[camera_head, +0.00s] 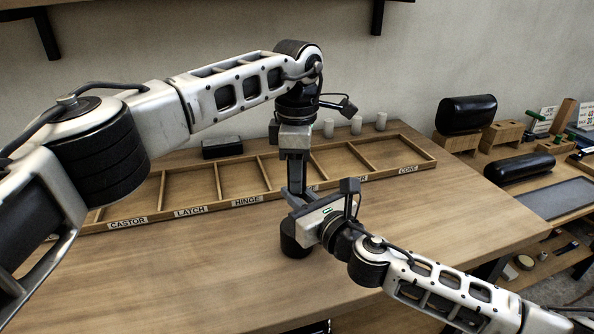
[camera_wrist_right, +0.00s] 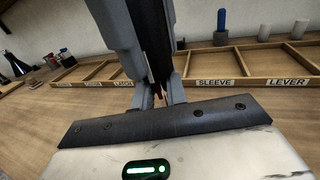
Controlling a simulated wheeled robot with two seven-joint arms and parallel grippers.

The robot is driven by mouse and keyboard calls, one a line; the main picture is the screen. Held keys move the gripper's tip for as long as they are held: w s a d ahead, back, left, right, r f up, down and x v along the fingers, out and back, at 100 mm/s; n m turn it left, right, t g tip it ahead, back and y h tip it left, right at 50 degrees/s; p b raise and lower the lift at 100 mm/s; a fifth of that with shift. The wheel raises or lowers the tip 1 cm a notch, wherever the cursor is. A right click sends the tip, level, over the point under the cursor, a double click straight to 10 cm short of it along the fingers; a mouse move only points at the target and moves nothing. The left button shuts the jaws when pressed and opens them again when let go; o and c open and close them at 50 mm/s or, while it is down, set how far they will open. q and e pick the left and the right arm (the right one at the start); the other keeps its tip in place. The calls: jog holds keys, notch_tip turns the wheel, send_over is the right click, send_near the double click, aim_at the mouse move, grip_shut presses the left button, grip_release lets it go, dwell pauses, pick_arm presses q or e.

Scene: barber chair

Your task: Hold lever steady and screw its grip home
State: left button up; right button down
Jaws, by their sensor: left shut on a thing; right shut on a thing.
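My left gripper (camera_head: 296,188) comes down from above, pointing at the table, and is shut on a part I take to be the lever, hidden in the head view. My right gripper (camera_head: 306,213) reaches in from the right, just below and against the left one. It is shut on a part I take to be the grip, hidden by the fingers. In the right wrist view, the right fingertips (camera_wrist_right: 160,96) close at a narrow dark upright piece (camera_wrist_right: 156,40) beside grey gripper parts. A black cylinder (camera_head: 292,242) stands upright on the table under the grippers; I cannot tell whether it is joined to the held parts.
A labelled wooden compartment tray (camera_head: 205,205) runs along the table behind the grippers. A black box (camera_head: 222,147) and pale cylinders (camera_head: 355,125) stand behind it. A side bench at right holds black rolls (camera_head: 520,168) and wooden blocks (camera_head: 502,134). The table front is clear.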

pick_arm(q)
jog(key=shift+a, duration=0.1)
pick_arm(e)
jog(key=shift+r, duration=0.1)
pick_arm(q)
jog(key=o, duration=1)
jog(key=shift+r, duration=0.15)
notch_tip(320, 180, up, 12)
jog(key=shift+f, duration=0.1)
pick_arm(e)
jog(key=c, duration=1.3)
grip_release()
jog(key=shift+c, duration=0.2)
jog(key=shift+s, duration=0.1)
